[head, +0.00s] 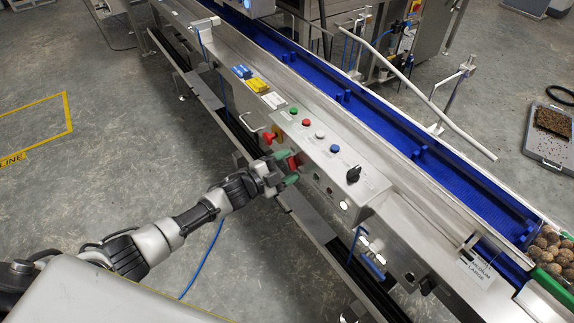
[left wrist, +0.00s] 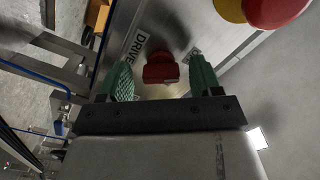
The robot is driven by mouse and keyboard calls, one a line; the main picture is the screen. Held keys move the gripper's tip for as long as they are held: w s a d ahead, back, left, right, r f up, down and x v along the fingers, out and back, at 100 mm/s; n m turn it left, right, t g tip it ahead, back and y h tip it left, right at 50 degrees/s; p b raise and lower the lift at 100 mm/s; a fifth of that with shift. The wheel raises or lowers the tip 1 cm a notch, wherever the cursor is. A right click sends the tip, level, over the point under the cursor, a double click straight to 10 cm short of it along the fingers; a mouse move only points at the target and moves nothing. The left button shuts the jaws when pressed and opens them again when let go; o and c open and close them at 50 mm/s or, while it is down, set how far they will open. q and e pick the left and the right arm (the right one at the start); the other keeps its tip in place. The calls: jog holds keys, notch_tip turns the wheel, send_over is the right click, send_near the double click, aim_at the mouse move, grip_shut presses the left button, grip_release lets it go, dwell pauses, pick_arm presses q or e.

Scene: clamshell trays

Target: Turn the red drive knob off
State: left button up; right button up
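The red drive knob (left wrist: 160,70) shows in the left wrist view on the metal panel, beside a label that reads "DRIVE". It also shows as a small red patch in the head view (head: 293,162). My left gripper (head: 286,168) is at the front of the conveyor's control panel. Its green fingers (left wrist: 161,78) are open, one on each side of the knob, with a visible gap to each side of it. The knob's lower part is partly hidden by the gripper body, and I cannot read its set position. My right gripper is not in view.
A red emergency button on yellow (head: 269,136) and a metal handle (head: 251,123) sit close to the gripper. A black selector (head: 353,174) and several small buttons are on the sloped panel. The blue conveyor belt (head: 380,125) runs behind. The floor in front is clear.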

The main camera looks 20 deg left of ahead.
pick_arm(q)
jog(key=v, duration=1.1)
jog(key=shift+w, duration=0.1)
dwell(0.4)
jog(key=s+a+f+n+g+y+p, duration=0.25)
jog(key=s+f+n+y, duration=0.35)
jog(key=f, duration=0.6)
jog(key=s+a+f+n+g+y+p, duration=0.25)
jog(key=s+f+n, duration=0.25)
jog(key=s+f, duration=0.55)
jog(key=s+d+f+n+g, duration=0.1)
jog(key=s+f+g, duration=0.1)
jog(key=s, duration=0.7)
jog(key=s+d+f+n+g+y+p, duration=0.1)
jog(key=s+d+f+n+g, duration=0.1)
jog(key=s+f, duration=0.3)
jog(key=s+d+f+n+g+y+p, duration=0.1)
jog(key=s+f+g, duration=0.3)
jog(key=s, duration=0.8)
jog(key=shift+s+d+n, duration=0.3)
jog(key=shift+d+n, duration=0.2)
jog(key=shift+d, duration=0.2)
jog(key=shift+o, duration=0.5)
jog(key=shift+w+y, duration=0.1)
jog(key=shift+y, duration=0.15)
